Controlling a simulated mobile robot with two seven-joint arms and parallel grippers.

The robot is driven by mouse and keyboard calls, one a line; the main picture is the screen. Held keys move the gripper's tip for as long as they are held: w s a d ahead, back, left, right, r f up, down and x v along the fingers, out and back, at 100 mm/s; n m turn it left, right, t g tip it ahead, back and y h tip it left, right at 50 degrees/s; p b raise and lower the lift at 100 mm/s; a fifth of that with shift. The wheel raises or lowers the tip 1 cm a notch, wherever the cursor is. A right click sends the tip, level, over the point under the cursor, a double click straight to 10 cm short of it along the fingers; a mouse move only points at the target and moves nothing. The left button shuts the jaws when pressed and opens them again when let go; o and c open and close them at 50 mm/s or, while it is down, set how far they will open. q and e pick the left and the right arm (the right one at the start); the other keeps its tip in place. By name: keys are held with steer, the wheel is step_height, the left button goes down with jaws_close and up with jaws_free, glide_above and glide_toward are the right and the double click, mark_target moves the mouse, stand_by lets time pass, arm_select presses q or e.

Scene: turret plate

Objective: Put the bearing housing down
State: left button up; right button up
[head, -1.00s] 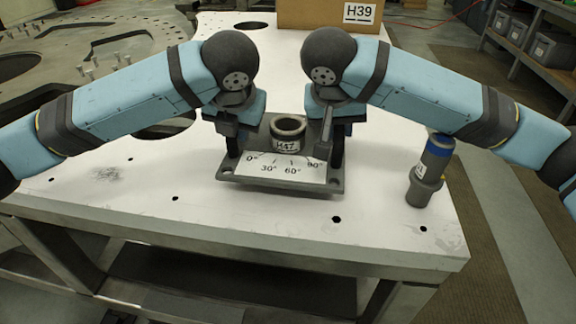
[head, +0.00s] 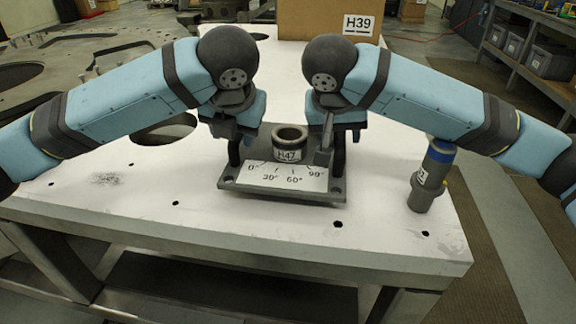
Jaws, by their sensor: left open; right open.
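The bearing housing is a dark grey plate (head: 282,192) with an upright round collar (head: 290,143) labelled H47. A white angle scale (head: 282,176) marked from 0° to 90° lies along its front. The plate appears to rest flat on the white table (head: 150,205). My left gripper (head: 239,152) is open at the plate's left side, and my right gripper (head: 332,155) is open at its right side. Both have fingers close to the plate's edges; I cannot tell whether they touch it. The plate's rear is partly hidden by the grippers.
A grey cylinder with a blue band (head: 432,175) stands on the table to the right. A cardboard box (head: 310,20) labelled H39 is at the back. The table has several holes, and its front is clear. A shelf with bins (head: 545,50) is far right.

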steer(key=shift+s+a+f, duration=0.1)
steer(key=shift+s+f, duration=0.1)
steer(key=shift+f, duration=0.75)
steer(key=shift+r, duration=0.15)
steer(key=shift+a+r, duration=0.15)
steer(key=shift+r, duration=0.4)
arm_select(q)
steer(key=v, duration=0.5)
steer(key=shift+r, duration=0.1)
arm_select(e)
steer(key=v, duration=0.8)
steer(key=shift+w+d+r, duration=0.2)
steer(key=shift+r, duration=0.05)
arm_select(q)
steer(key=p+v, duration=0.7)
steer(key=p, duration=0.3)
steer(key=shift+w+r, duration=0.25)
steer(key=shift+r, duration=0.3)
arm_select(e)
step_height(320, 180, up, 10)
steer(key=shift+f, duration=0.15)
